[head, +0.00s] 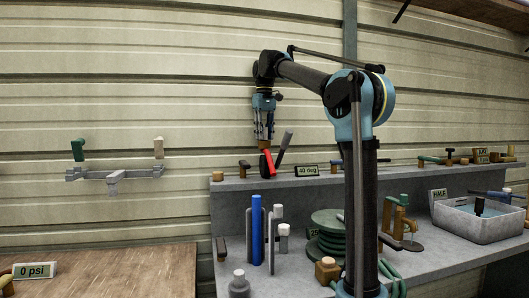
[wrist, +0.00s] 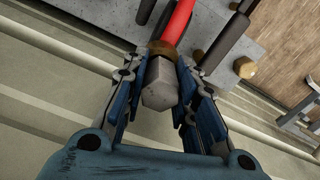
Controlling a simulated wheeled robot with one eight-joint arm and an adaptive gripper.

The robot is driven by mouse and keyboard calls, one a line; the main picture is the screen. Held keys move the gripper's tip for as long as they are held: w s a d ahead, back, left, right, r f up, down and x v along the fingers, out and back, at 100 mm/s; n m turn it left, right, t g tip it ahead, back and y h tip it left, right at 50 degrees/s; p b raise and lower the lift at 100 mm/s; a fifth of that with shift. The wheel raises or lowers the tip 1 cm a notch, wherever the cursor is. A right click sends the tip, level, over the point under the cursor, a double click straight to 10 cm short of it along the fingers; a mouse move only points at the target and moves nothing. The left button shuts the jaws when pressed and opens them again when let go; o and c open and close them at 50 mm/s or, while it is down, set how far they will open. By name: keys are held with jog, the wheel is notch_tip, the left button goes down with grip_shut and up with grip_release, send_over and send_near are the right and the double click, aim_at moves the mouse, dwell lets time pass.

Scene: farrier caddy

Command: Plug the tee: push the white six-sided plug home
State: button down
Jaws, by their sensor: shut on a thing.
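My gripper (head: 264,138) points down above the back ledge. In the wrist view its blue fingers (wrist: 160,92) are shut on a pale grey six-sided piece (wrist: 159,86). I cannot tell for sure whether this is the white plug. A brown collar (wrist: 161,48) and a red bar (wrist: 178,20) show beyond it. The red part (head: 266,163) also shows below the fingers in the head view, beside a slanted grey lever (head: 285,147). A grey tee-shaped fitting (head: 114,177) is on the wall at left. I cannot tell whether it is the tee.
Below the ledge stand a blue cylinder (head: 256,230), white-topped grey pieces (head: 278,212), a green reel (head: 326,225) and a small grey knobbed piece (head: 239,282). A grey basin (head: 470,224) is at right. A "40 deg" sign (head: 307,170) stands near the red part.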

jog(key=shift+f, duration=0.15)
jog(key=c, duration=1.2)
grip_release()
jog(key=shift+w+r, duration=0.1)
jog(key=shift+r, duration=5.85)
